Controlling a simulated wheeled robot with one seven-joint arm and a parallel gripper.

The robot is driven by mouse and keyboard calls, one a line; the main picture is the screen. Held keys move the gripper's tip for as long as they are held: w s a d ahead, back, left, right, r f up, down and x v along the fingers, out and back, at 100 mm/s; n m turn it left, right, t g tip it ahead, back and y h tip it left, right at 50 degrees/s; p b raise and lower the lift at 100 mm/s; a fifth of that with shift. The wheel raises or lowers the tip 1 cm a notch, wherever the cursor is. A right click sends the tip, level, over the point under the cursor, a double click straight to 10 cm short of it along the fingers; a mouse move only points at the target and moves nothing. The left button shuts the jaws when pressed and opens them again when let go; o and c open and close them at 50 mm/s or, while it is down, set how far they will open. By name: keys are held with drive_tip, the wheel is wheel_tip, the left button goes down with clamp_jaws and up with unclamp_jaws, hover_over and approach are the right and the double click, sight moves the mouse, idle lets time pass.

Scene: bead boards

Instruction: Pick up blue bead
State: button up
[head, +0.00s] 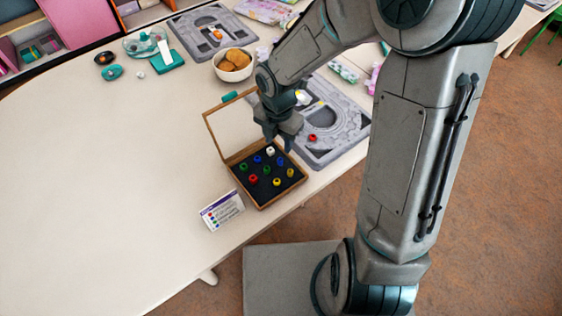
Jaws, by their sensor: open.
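Several small coloured beads lie on the dark insert of an open wooden box (263,206) near the table's front edge. A blue bead (257,160) is at the back of the insert. Another blue bead (281,161) is to its right, close under my gripper. My gripper (277,145) is open and points down above the box's back right part. I see nothing between its fingers, and it looks apart from the beads. Green, red, yellow and white beads share the insert.
A small printed card (222,210) stands left of the box. A grey bead board (335,120) with a red bead (312,138) lies to the right. A bowl of brown round items (233,66) is behind.

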sight(280, 162)
drive_tip(key=f+b, duration=0.1)
drive_tip(key=f, duration=0.7)
drive_tip(key=shift+d, duration=0.2)
clamp_jaws()
